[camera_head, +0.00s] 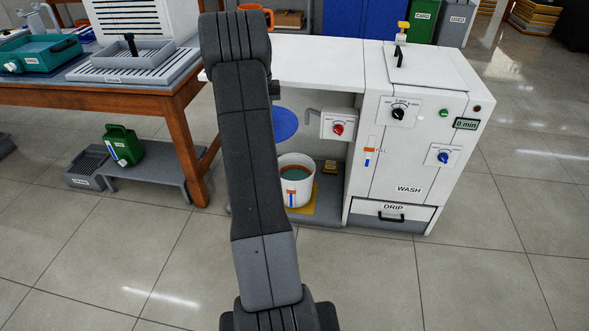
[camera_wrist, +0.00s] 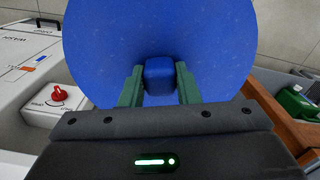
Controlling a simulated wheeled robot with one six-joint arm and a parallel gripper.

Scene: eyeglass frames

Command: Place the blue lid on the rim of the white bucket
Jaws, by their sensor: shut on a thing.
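The blue lid (camera_wrist: 215,50) is a flat disc with a block-shaped knob (camera_wrist: 159,74). My gripper (camera_wrist: 159,85) is shut on the knob, with its green fingers on either side. In the head view the lid (camera_head: 286,124) shows to the right of my arm, which hides part of it and the gripper. It appears above the white bucket (camera_head: 299,190), apart from it. The bucket stands upright in the open bay of the white cabinet and holds a teal liquid.
A spout (camera_head: 313,112) and a red-knob box (camera_head: 338,125) sit right of the lid. The white countertop (camera_head: 318,60) is above the bay. The WASH unit (camera_head: 407,150) is to the right. A wooden table (camera_head: 150,98) and grey shelf (camera_head: 150,180) stand left.

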